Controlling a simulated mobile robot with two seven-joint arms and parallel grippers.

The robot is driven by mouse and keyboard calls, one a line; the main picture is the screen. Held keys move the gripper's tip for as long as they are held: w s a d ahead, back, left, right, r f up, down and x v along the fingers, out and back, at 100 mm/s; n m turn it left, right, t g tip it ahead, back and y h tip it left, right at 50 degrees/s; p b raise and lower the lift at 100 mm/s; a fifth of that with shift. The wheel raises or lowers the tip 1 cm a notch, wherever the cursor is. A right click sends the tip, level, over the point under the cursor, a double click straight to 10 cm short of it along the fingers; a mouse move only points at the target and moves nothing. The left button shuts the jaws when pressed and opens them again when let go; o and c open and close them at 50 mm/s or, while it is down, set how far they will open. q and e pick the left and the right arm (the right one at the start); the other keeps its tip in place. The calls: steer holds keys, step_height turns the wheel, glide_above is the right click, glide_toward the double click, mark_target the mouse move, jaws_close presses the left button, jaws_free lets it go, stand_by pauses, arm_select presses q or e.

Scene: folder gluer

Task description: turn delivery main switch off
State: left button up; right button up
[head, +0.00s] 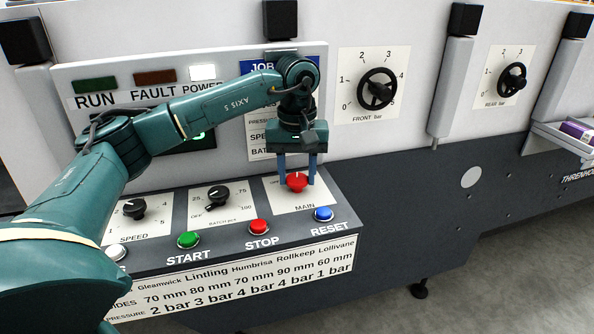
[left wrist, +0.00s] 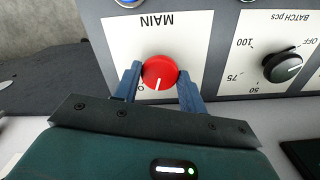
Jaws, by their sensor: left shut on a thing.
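The main switch is a red round knob (head: 297,182) on a white plate marked MAIN, on the sloping control panel. My left gripper (head: 297,178) reaches down from above, with one blue finger on each side of the knob, shut on it. In the left wrist view the red knob (left wrist: 159,71) sits between the two fingers, and the picture is upside down. A white mark on the knob points toward the panel's upper side. Part of the printed scale beside the knob is hidden by a finger. My right gripper is not in view.
A blue RESET button (head: 323,214), red STOP button (head: 258,227) and green START button (head: 188,240) lie in front of the switch. The black BATCH knob (head: 218,196) and SPEED knob (head: 134,208) are to its left. The FRONT bar dial (head: 377,89) is on the wall behind.

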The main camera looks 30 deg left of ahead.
arm_select(q)
steer(key=n, duration=0.2)
steer(key=shift+n, duration=0.4)
steer(key=n, duration=0.3)
steer(key=shift+n, duration=0.3)
steer(key=n, duration=0.6)
steer(key=shift+r+p, duration=0.1)
steer(key=shift+p, duration=0.25)
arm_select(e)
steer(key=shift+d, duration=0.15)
arm_select(q)
steer(key=o, duration=1)
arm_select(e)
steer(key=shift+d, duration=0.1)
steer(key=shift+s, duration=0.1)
